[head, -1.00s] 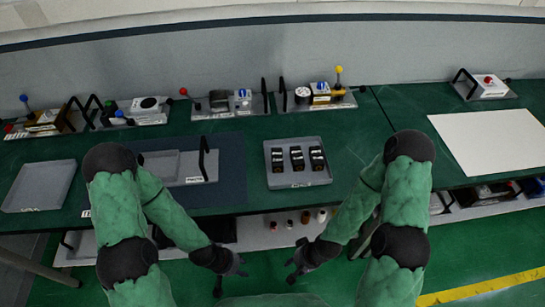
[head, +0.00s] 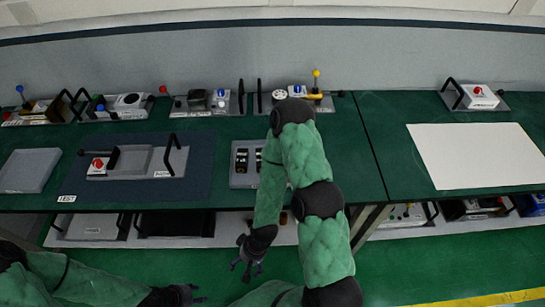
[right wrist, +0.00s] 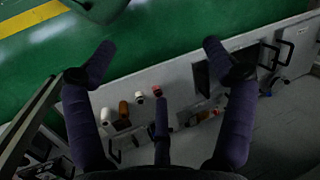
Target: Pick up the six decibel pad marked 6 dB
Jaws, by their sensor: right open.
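Dark pads stand in a grey tray (head: 236,184) on the green table in the head view. Two show, a left pad (head: 241,161) and one beside it (head: 259,160). My right arm covers the tray's right part. The labels are too small to read, so I cannot tell which is 6 dB. My right gripper (head: 249,266) is open and empty, in front of the table and below its edge. Its spread fingers also show in the right wrist view (right wrist: 160,70). My left gripper (head: 187,294) is low at the bottom left, apparently open and empty.
A dark mat (head: 200,165) carries a grey device with a red button (head: 98,164). An empty grey tray (head: 28,171) lies left. Several instruments line the back. A white sheet (head: 470,155) lies right. Small bottles (right wrist: 124,110) stand on the lower shelf.

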